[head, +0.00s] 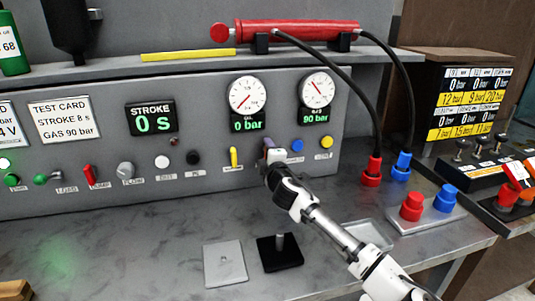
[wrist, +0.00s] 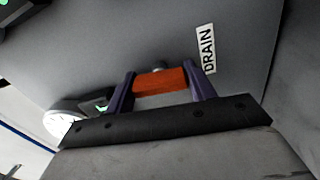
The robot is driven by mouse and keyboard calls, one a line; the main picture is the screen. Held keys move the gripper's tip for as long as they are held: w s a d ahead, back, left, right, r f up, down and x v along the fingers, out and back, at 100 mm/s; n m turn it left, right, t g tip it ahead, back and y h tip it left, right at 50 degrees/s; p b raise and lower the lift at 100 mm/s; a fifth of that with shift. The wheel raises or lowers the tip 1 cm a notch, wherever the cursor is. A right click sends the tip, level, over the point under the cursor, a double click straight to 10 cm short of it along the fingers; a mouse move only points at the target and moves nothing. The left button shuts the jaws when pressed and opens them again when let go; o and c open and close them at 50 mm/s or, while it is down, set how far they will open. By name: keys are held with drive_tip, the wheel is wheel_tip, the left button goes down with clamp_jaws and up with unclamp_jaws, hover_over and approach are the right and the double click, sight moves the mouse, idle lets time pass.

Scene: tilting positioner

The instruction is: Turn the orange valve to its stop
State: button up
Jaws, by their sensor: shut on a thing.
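The orange valve handle (wrist: 160,82) shows in the wrist view, between the two purple fingers of my gripper (wrist: 161,88). The fingers are shut on it, one at each end of the visible orange part. A label reading DRAIN (wrist: 208,48) is on the panel just beside it. In the head view my gripper (head: 269,151) is against the panel front below the gauges, and it hides the valve there.
The grey panel (head: 210,110) carries two gauges, reading 0 bar (head: 247,95) and 90 bar (head: 318,91). A yellow lever (head: 234,157) is close left of my gripper; blue (head: 297,145) and yellow (head: 326,142) knobs are to its right. A black stand (head: 282,262) is on the bench below.

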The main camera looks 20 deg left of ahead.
drive_tip(key=shift+n, duration=0.5)
drive_tip(key=o, duration=1)
drive_tip(key=shift+b+v, duration=1.95)
drive_tip(key=shift+v, duration=5)
